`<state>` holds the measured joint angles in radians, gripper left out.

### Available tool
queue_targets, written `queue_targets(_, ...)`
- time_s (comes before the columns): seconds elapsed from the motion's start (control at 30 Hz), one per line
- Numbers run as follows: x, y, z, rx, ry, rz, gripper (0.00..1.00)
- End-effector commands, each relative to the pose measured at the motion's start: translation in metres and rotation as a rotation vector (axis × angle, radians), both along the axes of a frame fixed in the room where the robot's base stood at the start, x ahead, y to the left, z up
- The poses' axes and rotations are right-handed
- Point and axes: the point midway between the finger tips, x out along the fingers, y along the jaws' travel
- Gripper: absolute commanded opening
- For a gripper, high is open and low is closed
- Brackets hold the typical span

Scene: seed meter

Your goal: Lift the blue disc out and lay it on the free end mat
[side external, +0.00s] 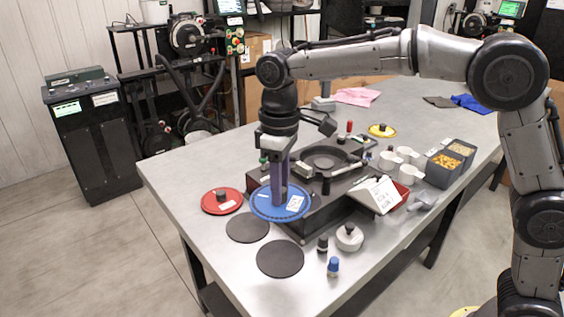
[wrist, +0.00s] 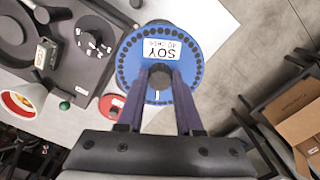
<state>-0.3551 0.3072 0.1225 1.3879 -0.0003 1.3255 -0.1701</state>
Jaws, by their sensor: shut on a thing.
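The blue disc (side external: 267,206) has a ring of small holes and a white label; in the wrist view the disc (wrist: 128,62) shows its label reading SOY. My gripper (side external: 279,196) is shut on the disc's central hub, and it also shows in the wrist view (wrist: 160,80). The disc hangs level at the left front edge of the dark seed meter base (side external: 340,200), clear of the round open well (side external: 324,158). Two dark round mats lie bare on the table: one end mat (side external: 280,258) nearest the front, and another mat (side external: 247,228) behind it.
A red disc (side external: 222,201) lies left of the blue disc, beyond the mats. A grey-lidded pot (side external: 349,237), a black bottle (side external: 322,244) and a blue-capped bottle (side external: 333,266) stand right of the front mat. A white sign (side external: 379,195) leans at the base's right.

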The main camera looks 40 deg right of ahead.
Motion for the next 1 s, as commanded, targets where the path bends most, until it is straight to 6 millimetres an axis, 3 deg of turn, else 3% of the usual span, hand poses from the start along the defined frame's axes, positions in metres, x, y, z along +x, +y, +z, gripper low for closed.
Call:
queue_targets(0.2, -0.001, -0.001, -0.052, -0.001, 0.004, -0.001, 0.0)
queue_targets(0.33, 0.0, -0.001, -0.076, 0.0, 0.002, -0.001, 0.0)
queue_targets(1.0, 0.0, -0.001, -0.136, -0.001, 0.001, -0.002, 0.0)
